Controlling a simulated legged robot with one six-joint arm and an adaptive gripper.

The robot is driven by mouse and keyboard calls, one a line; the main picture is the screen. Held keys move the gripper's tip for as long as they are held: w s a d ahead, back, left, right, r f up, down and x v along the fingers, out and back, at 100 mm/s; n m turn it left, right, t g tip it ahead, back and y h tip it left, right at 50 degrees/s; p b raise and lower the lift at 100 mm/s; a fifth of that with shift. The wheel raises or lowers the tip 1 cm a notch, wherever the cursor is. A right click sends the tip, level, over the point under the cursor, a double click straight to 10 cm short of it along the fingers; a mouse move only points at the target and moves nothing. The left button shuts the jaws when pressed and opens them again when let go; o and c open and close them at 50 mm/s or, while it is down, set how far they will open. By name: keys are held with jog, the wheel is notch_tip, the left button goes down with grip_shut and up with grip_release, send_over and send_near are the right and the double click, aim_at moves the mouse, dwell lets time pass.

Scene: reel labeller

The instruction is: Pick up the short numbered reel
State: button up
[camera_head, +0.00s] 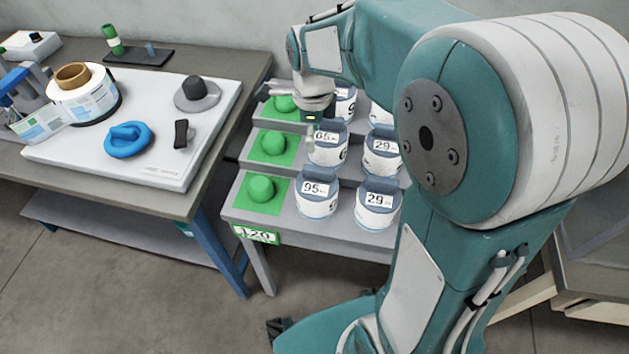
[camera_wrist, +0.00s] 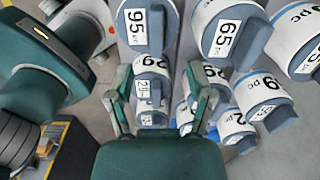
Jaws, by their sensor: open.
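Several blue-and-white numbered reels stand on a grey stepped rack (camera_head: 245,213). In the head view, a front reel reads 95 (camera_head: 318,207) and the one to its right reads 29 (camera_head: 378,222). On the middle step, one reads 65 (camera_head: 328,155) and another 29 (camera_head: 383,164). I cannot tell which reel is the short one. My gripper (camera_head: 311,135) hangs by the 65 reel, partly hidden by my wrist. In the wrist view, my gripper (camera_wrist: 160,80) has its fingers spread, with a small-labelled reel (camera_wrist: 152,90) seen between them. It holds nothing.
Green domed knobs on green pads (camera_head: 261,188) line the rack's left side. A bench (camera_head: 215,195) at left carries a white board (camera_head: 150,172) with a label roll (camera_head: 92,80), a blue ring (camera_head: 128,140) and a grey knob (camera_head: 197,95). Neighbouring reels stand close together.

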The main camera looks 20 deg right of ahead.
aim_at(318, 168)
jog(key=shift+w+f+m, duration=0.25)
jog(key=shift+f+m, duration=0.05)
jog(key=shift+f, duration=0.3)
notch_tip(318, 168, down, 5)
jog(key=shift+s+r, duration=0.1)
jog(key=shift+r, duration=0.05)
jog(key=f, duration=0.3)
jog(key=s+f, duration=0.1)
jog(key=f, duration=0.1)
jog(key=shift+s+d, duration=0.1)
jog(key=shift+d, duration=0.3)
jog(key=shift+f, duration=0.25)
grip_shut()
